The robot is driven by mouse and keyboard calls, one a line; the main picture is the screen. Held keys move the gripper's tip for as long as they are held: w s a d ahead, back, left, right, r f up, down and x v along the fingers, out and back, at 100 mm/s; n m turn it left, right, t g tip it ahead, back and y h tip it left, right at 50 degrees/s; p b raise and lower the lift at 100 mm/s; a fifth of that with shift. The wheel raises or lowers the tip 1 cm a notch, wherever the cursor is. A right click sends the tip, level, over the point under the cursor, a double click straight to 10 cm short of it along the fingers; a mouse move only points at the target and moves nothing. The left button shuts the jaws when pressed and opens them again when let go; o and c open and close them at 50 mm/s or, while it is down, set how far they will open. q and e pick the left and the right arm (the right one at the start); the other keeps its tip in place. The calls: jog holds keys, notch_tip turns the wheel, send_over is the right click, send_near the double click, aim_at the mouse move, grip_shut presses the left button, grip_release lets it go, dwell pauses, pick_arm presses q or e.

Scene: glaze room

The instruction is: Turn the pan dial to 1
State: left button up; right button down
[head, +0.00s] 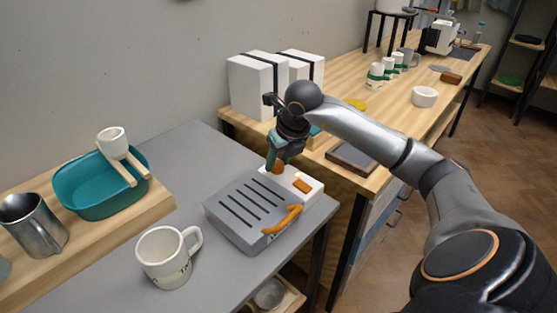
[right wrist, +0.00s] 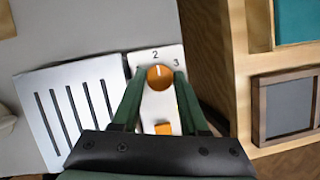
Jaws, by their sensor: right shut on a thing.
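The pan (head: 245,208) is a grey slotted box with an orange handle (head: 285,220) and a white control panel (head: 308,190) on its far right side. In the right wrist view its orange dial (right wrist: 159,79) carries a white mark pointing up, close to the printed 2. A 3 shows to the dial's right; no 1 is visible, and the left finger covers part of the panel there. My right gripper (head: 278,163) is shut on the dial, one green finger on each side, as the right wrist view shows (right wrist: 160,74). My left gripper is out of view.
An orange switch (right wrist: 163,128) sits below the dial. On the grey table (head: 190,150) a white mug (head: 166,256) stands left of the pan. A teal basin (head: 90,196) is further left. White boxes (head: 254,84) and a wooden bench (head: 335,85) stand behind.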

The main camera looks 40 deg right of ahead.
jog(key=shift+d, duration=0.1)
jog(key=shift+n+y, duration=0.4)
jog(key=shift+n, duration=0.6)
jog(key=n+y, duration=0.1)
jog(key=n, duration=0.1)
jog(key=shift+d+n, duration=0.1)
jog(key=shift+n, duration=0.2)
jog(key=n, duration=0.1)
jog(key=n+y+p, duration=0.1)
jog(key=n, duration=0.1)
jog(key=shift+w+d+r+n, duration=0.1)
jog(key=shift+r+n, duration=0.05)
jog(key=shift+n, duration=0.15)
jog(key=shift+n+g+y+p, duration=0.4)
jog(key=shift+n+g+y, duration=0.1)
jog(key=shift+n, duration=0.5)
jog(key=shift+n+y+p, duration=0.3)
jog(key=shift+n, duration=0.6)
